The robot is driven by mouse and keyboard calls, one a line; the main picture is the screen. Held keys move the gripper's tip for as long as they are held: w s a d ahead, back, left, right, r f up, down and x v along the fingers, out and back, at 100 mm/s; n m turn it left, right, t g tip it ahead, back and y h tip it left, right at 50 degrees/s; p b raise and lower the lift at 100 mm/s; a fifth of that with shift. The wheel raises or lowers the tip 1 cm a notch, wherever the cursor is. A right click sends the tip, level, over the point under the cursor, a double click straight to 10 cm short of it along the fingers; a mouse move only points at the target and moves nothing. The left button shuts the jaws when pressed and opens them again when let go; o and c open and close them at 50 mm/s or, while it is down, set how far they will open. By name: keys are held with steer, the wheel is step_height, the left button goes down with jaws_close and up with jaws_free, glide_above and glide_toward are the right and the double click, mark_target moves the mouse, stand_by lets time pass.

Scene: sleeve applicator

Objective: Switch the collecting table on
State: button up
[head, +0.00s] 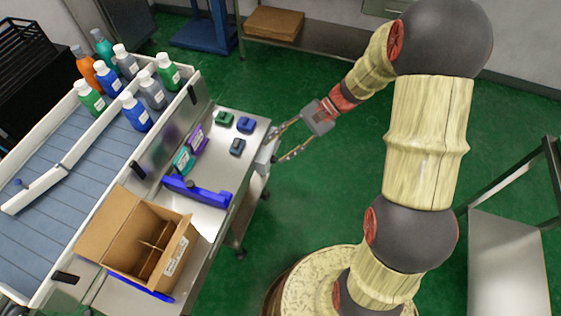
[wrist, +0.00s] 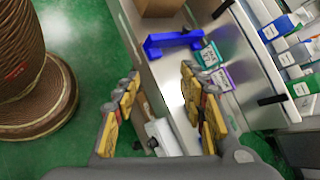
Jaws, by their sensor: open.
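The steel collecting table (head: 221,168) stands beside the conveyor in the head view; its top also shows in the wrist view (wrist: 172,78). A small light-grey control box (head: 264,154) is on the table's right side. In the wrist view the box (wrist: 165,132) lies between my fingers, with a dark knob (wrist: 152,143) on it. The knob's setting is too small to read. My gripper (head: 276,147) is open and empty, its fingers spread on either side of the box. It also shows in the wrist view (wrist: 160,73). I cannot tell whether it touches the box.
A blue bracket (head: 198,191), an open cardboard box (head: 140,240) and small coloured packs (head: 190,148) and blocks (head: 237,147) sit on the table. The conveyor (head: 45,215) carries several bottles (head: 137,112) at its far end. Green floor to the table's right is clear.

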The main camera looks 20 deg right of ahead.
steer(key=w+d+f+m+t+y, duration=0.2)
steer(key=w+f+m, duration=0.15)
steer(key=f, duration=0.35)
steer(key=w+d+f+m+t+y, duration=0.2)
steer(key=w+d+f+m+t, duration=0.15)
steer(key=f, duration=0.35)
steer(key=m+t, duration=0.6)
steer(key=m, duration=0.1)
glide_toward(274, 160)
steer(key=b+x, duration=0.2)
steer(key=x, duration=0.5)
steer(key=shift+w+f, duration=0.55)
steer(key=c, duration=0.4)
jaws_close()
